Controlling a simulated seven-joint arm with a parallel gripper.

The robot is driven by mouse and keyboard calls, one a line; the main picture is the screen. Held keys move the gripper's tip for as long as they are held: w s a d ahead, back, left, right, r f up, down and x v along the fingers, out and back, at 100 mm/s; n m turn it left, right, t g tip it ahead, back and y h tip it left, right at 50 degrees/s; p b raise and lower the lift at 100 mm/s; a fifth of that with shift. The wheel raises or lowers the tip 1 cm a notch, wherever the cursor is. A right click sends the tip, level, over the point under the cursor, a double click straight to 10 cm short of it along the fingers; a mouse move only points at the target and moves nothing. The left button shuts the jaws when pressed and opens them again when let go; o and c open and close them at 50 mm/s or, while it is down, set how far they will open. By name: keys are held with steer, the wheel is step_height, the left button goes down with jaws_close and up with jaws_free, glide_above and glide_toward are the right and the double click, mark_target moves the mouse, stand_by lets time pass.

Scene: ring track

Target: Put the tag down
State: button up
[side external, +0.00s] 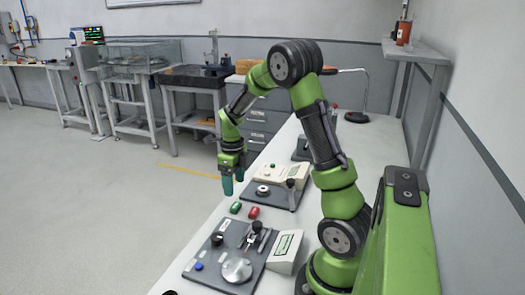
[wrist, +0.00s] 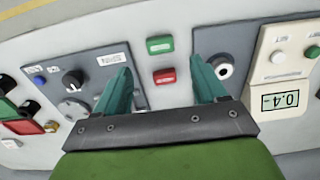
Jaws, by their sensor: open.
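A small green tag (side external: 235,207) and a small red tag (side external: 254,212) lie on the white bench between two grey panels. In the wrist view the green tag (wrist: 160,45) is above the red tag (wrist: 164,76), with a gap between them. I cannot tell which one the task means. My gripper (side external: 233,180) is open and empty, held above the bench with its teal fingers pointing down. In the wrist view my gripper (wrist: 160,65) has its fingers wide apart, one to each side of the tags, touching neither.
The near grey panel (side external: 207,262) carries a black knob, a blue button and a silver disc (side external: 237,270), with a white display box (side external: 285,250) beside it. The far panel (wrist: 207,38) has a ringed knob (wrist: 223,68), with a white readout box (wrist: 290,65) next to it.

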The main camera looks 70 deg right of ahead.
steer(key=a+r+n+t, duration=0.2)
steer(key=a+r+n, duration=0.5)
steer(key=r, duration=0.3)
steer(key=s+a+r+n+t+y, duration=0.1)
steer(key=s+a+r+n+t, duration=0.1)
steer(key=s+a+n, duration=0.3)
steer(key=s+a+r+n+t+y, duration=0.1)
steer(key=s+a+r+n+t, duration=0.2)
steer(key=a+n, duration=0.9)
steer(key=shift+s+r+n, duration=0.5)
steer(key=shift+s+n, duration=0.5)
steer(key=shift+n, duration=3)
